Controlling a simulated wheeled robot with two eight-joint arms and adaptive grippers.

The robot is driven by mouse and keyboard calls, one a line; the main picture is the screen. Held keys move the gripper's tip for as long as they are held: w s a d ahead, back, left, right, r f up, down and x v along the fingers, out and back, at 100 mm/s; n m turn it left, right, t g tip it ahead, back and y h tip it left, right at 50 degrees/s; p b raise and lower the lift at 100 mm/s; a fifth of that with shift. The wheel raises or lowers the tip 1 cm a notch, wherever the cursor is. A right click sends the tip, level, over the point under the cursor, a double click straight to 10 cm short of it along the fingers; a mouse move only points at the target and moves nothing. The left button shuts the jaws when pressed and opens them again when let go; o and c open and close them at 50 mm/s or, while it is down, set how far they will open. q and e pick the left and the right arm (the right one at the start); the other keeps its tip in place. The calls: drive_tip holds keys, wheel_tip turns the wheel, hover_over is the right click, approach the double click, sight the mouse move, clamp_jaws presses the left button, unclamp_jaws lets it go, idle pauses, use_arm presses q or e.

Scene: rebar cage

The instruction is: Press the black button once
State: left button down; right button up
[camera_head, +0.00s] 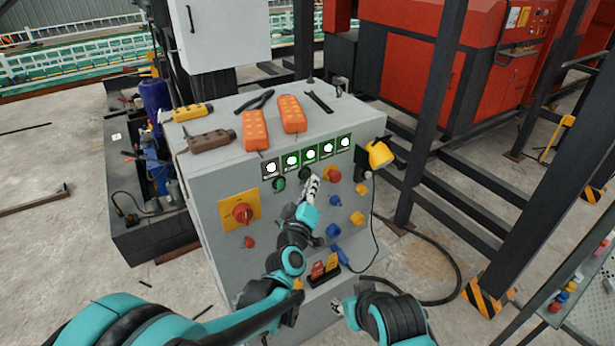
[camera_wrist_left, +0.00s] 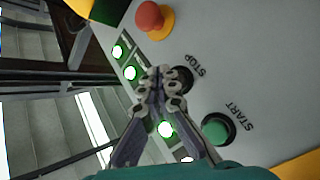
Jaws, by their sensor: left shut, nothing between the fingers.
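The black button (camera_head: 305,173) is on the sloped face of the grey control cabinet (camera_head: 205,215), below a row of lit indicators. In the left wrist view the black button (camera_wrist_left: 186,80) sits beside the word STOP, partly hidden behind my fingertips. My left gripper (camera_head: 315,182) is shut and empty, its tips pointing at the panel right by the black button. In the left wrist view the closed tips (camera_wrist_left: 163,76) overlap the button's edge; I cannot tell whether they touch it. My right gripper (camera_head: 341,306) is low in front of the cabinet, its jaws unclear.
The green START button (camera_wrist_left: 217,130) is close beside the black one. A red mushroom button on a yellow base (camera_head: 332,174) is to the right. A red rotary switch (camera_head: 242,213) is to the left. Orange pendants (camera_head: 255,130) lie on the cabinet top.

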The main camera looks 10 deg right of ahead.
use_arm(q)
drive_tip(key=shift+w+a, duration=0.1)
drive_tip(key=shift+w, duration=0.15)
drive_tip(key=shift+w+a, duration=0.3)
drive_tip(key=shift+w, duration=0.5)
idle(0.9)
drive_tip(key=shift+s+d, duration=0.25)
drive_tip(key=shift+s, duration=0.35)
drive_tip(key=shift+s+d, duration=0.2)
drive_tip(key=shift+s, duration=0.4)
drive_tip(key=shift+s+d+b, duration=0.1)
drive_tip(key=shift+s+d, duration=0.2)
drive_tip(key=shift+s, duration=0.5)
drive_tip(key=shift+s+d+b, duration=0.1)
drive_tip(key=shift+s+d, duration=0.15)
drive_tip(key=shift+s, duration=0.55)
drive_tip(key=shift+s+d+b, duration=0.1)
drive_tip(key=shift+s+d, duration=0.2)
drive_tip(key=shift+s, duration=0.5)
